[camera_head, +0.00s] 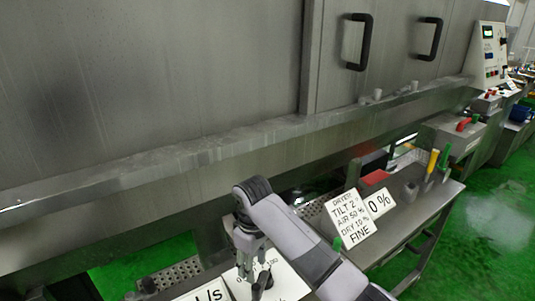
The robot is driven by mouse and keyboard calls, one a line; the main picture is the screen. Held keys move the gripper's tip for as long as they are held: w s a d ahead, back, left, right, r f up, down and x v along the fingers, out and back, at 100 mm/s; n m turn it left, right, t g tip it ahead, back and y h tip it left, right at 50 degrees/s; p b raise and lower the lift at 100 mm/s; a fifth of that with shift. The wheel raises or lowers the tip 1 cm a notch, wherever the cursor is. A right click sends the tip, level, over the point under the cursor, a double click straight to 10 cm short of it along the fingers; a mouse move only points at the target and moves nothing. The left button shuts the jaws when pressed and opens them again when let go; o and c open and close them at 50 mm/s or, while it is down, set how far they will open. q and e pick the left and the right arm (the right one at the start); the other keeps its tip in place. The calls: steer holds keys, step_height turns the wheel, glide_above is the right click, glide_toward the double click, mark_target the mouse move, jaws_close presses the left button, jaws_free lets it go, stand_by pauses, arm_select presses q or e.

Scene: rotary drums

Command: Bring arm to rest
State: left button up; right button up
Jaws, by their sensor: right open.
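My right arm comes in from the bottom and reaches up and left over the metal work table (408,219). Its gripper (250,275) points down at the table's near left part, in front of a white sign. The jaws are open and nothing shows between them. A small dark item (262,281) is close by the fingers; I cannot tell whether they touch. My left gripper is not in view.
A large steel machine (150,90) with two black handles fills the back. Printed white signs (350,219) stand on the table. Yellow and green-handled tools (432,163) stand at its right end. A control panel (490,50) is far right. Green floor (480,235) is free at right.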

steer(key=s+d+f+m+t+y, duration=0.1)
steer(key=s+d+f+m+y, duration=0.4)
steer(key=s+f, duration=0.75)
steer(key=s+d+r+m+t+h, duration=0.3)
steer(key=s+d+m+h, duration=0.15)
steer(key=s+d, duration=1.4)
step_height(320, 180, down, 27)
steer(key=d+g+b, duration=0.2)
steer(key=b, duration=0.1)
steer(key=s+d+f+g+b, duration=0.1)
steer(key=s+d+f+b, duration=0.1)
steer(key=s+f, duration=1.5)
step_height(320, 180, down, 4)
steer(key=shift+d+r+n+h, duration=0.2)
steer(key=shift+d+n+h, duration=0.15)
steer(key=shift+d, duration=0.05)
steer(key=shift+s, duration=0.1)
